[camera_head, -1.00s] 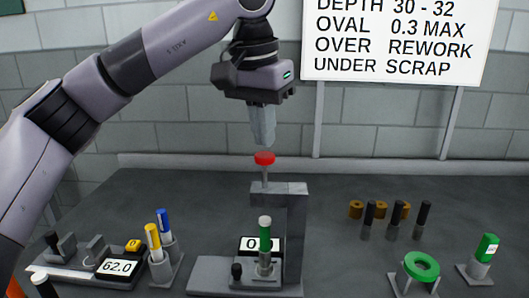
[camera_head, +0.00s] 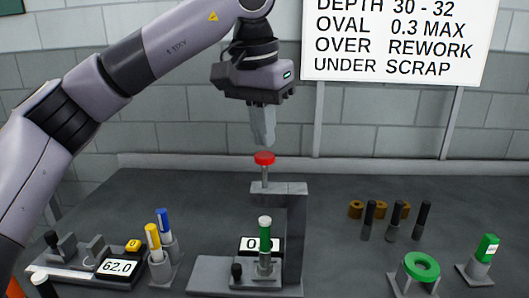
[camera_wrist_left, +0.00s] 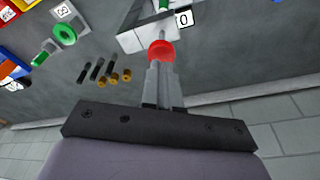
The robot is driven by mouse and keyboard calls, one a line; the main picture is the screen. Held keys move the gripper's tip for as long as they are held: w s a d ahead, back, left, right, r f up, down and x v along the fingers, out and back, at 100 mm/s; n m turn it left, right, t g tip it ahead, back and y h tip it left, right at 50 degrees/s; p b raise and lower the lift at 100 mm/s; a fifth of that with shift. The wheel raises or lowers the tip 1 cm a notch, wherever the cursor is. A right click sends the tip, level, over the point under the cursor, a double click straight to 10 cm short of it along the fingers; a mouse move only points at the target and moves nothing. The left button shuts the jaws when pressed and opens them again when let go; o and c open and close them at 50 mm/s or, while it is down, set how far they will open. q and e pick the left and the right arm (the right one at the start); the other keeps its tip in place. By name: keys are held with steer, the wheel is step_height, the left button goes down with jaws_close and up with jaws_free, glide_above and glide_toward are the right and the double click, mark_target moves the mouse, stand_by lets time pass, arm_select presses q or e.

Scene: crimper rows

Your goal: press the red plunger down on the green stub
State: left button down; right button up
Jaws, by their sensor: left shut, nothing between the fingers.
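The red plunger (camera_head: 264,158) is a round red cap on a thin rod at the top of the grey press frame (camera_head: 295,220). The green stub (camera_head: 265,238) stands upright under the press arm, with a pale top, in a small holder on the press base. My left gripper (camera_head: 264,143) is shut and empty, pointing down just above the red cap with a small gap showing in the head view. In the left wrist view the red cap (camera_wrist_left: 161,50) shows right at the fingertips (camera_wrist_left: 160,66). My right gripper is not in view.
A display (camera_head: 262,245) stands behind the stub, partly hidden. At left are a gauge reading 62.0 (camera_head: 117,266) and blue and yellow markers (camera_head: 153,238). At right are dark pins (camera_head: 396,220), a green ring (camera_head: 421,265) and a green-capped item (camera_head: 487,248).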

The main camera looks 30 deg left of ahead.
mark_target(264, 155)
arm_select(q)
steer(key=shift+f, duration=0.15)
steer(key=shift+f+b, duration=1.2)
steer(key=shift+f, duration=1)
step_height(264, 155, up, 7)
steer(key=p, duration=0.7)
steer(key=shift+r, duration=1.05)
